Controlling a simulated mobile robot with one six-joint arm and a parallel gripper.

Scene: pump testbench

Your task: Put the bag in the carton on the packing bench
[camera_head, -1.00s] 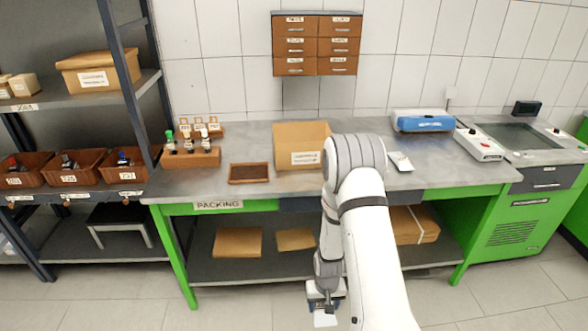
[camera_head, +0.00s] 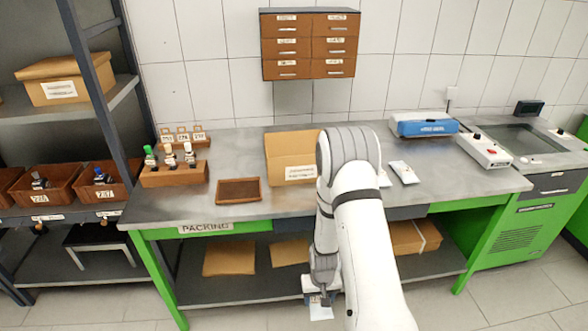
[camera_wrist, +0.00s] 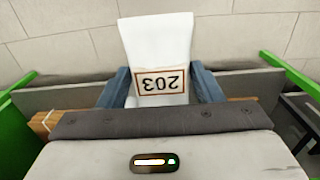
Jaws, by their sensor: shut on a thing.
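My gripper (camera_head: 319,299) hangs low in front of the packing bench (camera_head: 236,206), below the worktop. In the wrist view its two blue-grey fingers (camera_wrist: 160,88) are shut on a white bag (camera_wrist: 157,42) with a label reading 203, shown upside down. The bag (camera_head: 321,312) also shows as a small white piece under the gripper in the head view. The open cardboard carton (camera_head: 292,158) stands on the bench with a label on its front, left of my arm. My arm covers its right edge.
A small brown tray (camera_head: 239,190) and a wooden rack with bottles (camera_head: 174,172) stand left of the carton. A white packet (camera_head: 404,172), a blue device (camera_head: 424,124) and a white control box (camera_head: 483,149) are to the right. Flat cartons (camera_head: 230,258) lie on the lower shelf.

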